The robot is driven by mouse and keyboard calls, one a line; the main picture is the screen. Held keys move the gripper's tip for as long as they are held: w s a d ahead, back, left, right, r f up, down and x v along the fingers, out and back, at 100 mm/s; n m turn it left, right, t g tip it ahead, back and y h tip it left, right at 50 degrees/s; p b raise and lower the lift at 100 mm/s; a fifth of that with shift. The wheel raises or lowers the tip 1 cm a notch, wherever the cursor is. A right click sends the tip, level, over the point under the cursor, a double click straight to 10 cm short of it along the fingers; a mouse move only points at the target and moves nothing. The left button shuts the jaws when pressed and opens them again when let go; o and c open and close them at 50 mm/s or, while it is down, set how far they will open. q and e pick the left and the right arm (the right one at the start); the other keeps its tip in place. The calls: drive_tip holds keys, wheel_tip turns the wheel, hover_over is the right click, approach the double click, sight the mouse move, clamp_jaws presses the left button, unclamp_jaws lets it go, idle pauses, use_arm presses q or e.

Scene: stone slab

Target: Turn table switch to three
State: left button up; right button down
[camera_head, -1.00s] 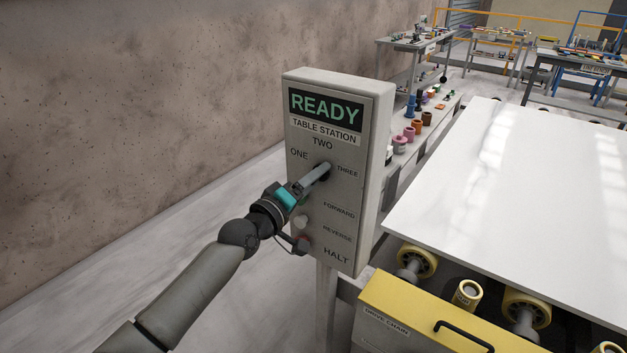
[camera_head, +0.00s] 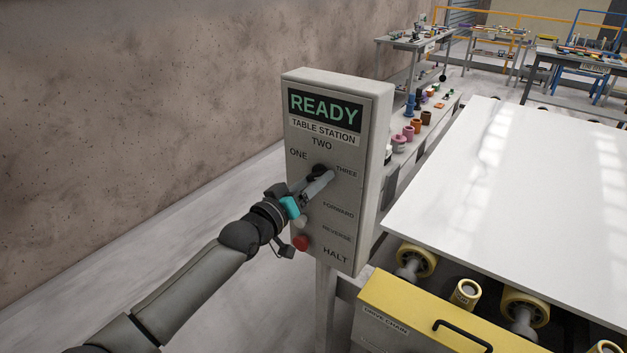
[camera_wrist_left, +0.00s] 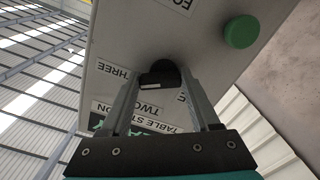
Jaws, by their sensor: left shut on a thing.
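The table switch is a dark round knob (camera_head: 319,169) on the front of the grey control box (camera_head: 376,130). The labels ONE, TWO and THREE stand around it. My left gripper (camera_head: 328,176) reaches up to the knob from the lower left. In the left wrist view its fingers lie on both sides of the black knob (camera_wrist_left: 160,74), shut on it. A pale mark shows on the knob's edge there; I cannot tell for sure which label it points at. The display reads READY. My right gripper is not in view.
A red button (camera_head: 300,243) sits below my left gripper by HALT. A green button (camera_wrist_left: 241,31) shows in the left wrist view. A large white slab (camera_head: 510,190) on yellow rollers lies to the right. A stone wall (camera_head: 140,110) stands at left.

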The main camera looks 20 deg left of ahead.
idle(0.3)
use_arm(q)
drive_tip(key=o, duration=1.4)
drive_tip(key=shift+c, duration=0.2)
drive_tip(key=p+v, duration=0.1)
drive_tip(key=v, duration=1.4)
drive_tip(key=shift+s, duration=0.1)
drive_tip(key=s+a+f+g+y+b, duration=0.1)
drive_tip(key=s+a+f+g+y, duration=0.15)
drive_tip(key=f, duration=0.95)
drive_tip(key=s+a+f+g+y+b, duration=0.15)
drive_tip(key=s+f, duration=0.25)
drive_tip(key=f, duration=0.8)
drive_tip(key=s+a+f+g+y+b, duration=0.1)
drive_tip(key=s+a+f+g+y, duration=0.15)
drive_tip(key=f, duration=0.95)
drive_tip(key=s+d+f+m+g+b, duration=0.1)
drive_tip(key=s+d+f+g, duration=0.2)
drive_tip(key=s+f, duration=0.4)
drive_tip(key=s+d+f+m+g+b, duration=0.1)
drive_tip(key=s+d+f+m+g, duration=0.1)
drive_tip(key=s+f, duration=0.6)
drive_tip(key=s+d+f+m+g+b, duration=0.1)
drive_tip(key=s+d+f+g, duration=0.2)
drive_tip(key=s, duration=1.4)
wheel_tip(320, 180, down, 5)
drive_tip(key=shift+d+r+g+b, duration=0.2)
drive_tip(key=shift+d+g+b, duration=0.2)
drive_tip(key=shift+g, duration=0.35)
